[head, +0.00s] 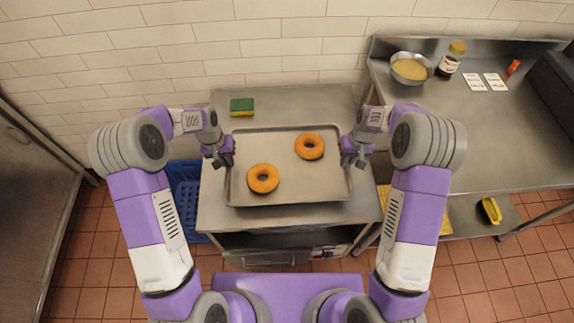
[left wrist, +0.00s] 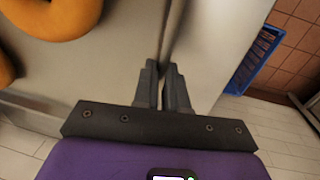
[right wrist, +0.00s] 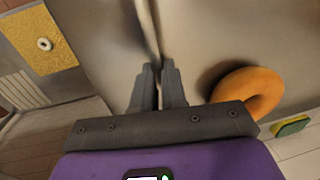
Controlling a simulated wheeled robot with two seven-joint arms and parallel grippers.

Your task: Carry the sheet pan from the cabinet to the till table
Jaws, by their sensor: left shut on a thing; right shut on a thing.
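The sheet pan (head: 290,194) is a grey metal tray over the steel cabinet (head: 232,108) in the head view; I cannot tell whether it touches the top. Two orange-brown bagels (head: 263,178) (head: 310,146) lie in it. My left gripper (head: 222,158) is shut on the pan's left rim. The left wrist view shows its fingers (left wrist: 167,90) pinching that rim, with parts of the bagels at upper left. My right gripper (head: 352,158) is shut on the pan's right rim; the right wrist view shows its fingers (right wrist: 159,88) there. The till table is not clearly identifiable.
A green and yellow sponge (head: 242,106) lies behind the pan. A blue crate (head: 186,200) stands left of the cabinet. A steel table (head: 480,130) at right holds a bowl (head: 411,69), a jar (head: 451,60) and white cards (head: 485,82). A tiled wall is behind.

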